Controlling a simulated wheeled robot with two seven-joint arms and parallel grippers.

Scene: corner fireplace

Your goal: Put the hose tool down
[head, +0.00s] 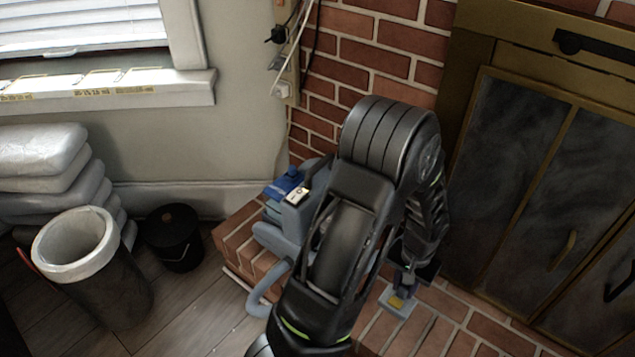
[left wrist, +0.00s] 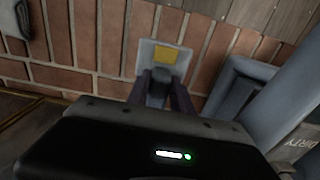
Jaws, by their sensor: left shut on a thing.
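The hose tool (head: 397,304) is a small grey head with a yellow patch, low over or on the brick hearth. My left gripper (head: 406,278) is shut on it, pointing down. In the left wrist view the tool's head (left wrist: 163,57) shows beyond the fingertips (left wrist: 164,88), against the bricks. I cannot tell whether it touches them. The blue-grey cleaning machine (head: 283,228) stands on the hearth behind my left arm, which hides much of it. Its grey hose (head: 262,292) curves down at the left. My right gripper is not in view.
The brick hearth (head: 482,345) has bare room right of the tool. Closed fireplace doors (head: 515,165) rise behind. A tall bin (head: 100,280), a black bucket (head: 176,240) and stacked bags (head: 45,165) stand at the left. A grey thing (left wrist: 16,20) lies at the wrist view's upper left.

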